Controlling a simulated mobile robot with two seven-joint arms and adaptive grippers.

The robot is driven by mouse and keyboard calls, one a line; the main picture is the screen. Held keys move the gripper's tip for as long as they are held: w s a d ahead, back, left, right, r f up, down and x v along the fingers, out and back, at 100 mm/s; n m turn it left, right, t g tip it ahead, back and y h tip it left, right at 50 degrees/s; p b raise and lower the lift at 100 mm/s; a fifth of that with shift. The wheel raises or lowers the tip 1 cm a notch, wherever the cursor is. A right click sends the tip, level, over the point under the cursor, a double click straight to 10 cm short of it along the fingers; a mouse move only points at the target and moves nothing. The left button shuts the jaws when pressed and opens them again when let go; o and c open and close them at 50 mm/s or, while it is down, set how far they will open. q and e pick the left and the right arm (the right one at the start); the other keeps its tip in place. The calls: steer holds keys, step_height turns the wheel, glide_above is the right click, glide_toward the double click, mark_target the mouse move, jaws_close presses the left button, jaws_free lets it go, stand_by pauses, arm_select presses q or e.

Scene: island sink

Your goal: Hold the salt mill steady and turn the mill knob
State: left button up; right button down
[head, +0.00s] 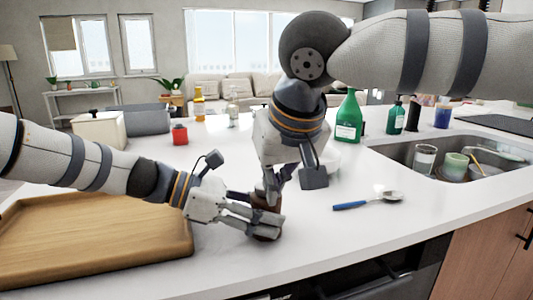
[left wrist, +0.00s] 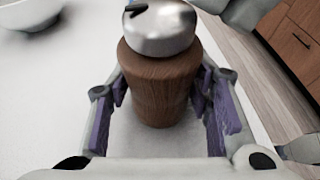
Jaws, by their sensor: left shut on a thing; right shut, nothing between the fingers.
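The salt mill (head: 267,236) is a brown wooden body standing on the white counter, mostly hidden by my grippers in the head view. In the left wrist view the wooden mill (left wrist: 158,85) stands between purple-padded fingers, with a silver mill knob (left wrist: 165,32) on top. My left gripper (head: 268,220) is shut around the mill body from the left. My right gripper (head: 270,193) points down from above at the mill's top, shut with nothing between its fingers. Whether it touches the knob cannot be told.
A wooden tray (head: 100,232) lies at the left. A blue-handled spoon (head: 368,201) lies to the right of the mill. A green bottle (head: 348,118) stands behind, near the sink (head: 400,152). A red jar (head: 180,135) stands at the back left. The counter's front edge is close.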

steer(key=shift+s+f, duration=0.1)
steer(key=shift+s, duration=0.1)
step_height(320, 180, up, 6)
steer(key=shift+s, duration=0.25)
stand_by(0.4)
arm_select(q)
steer(key=o, duration=1.4)
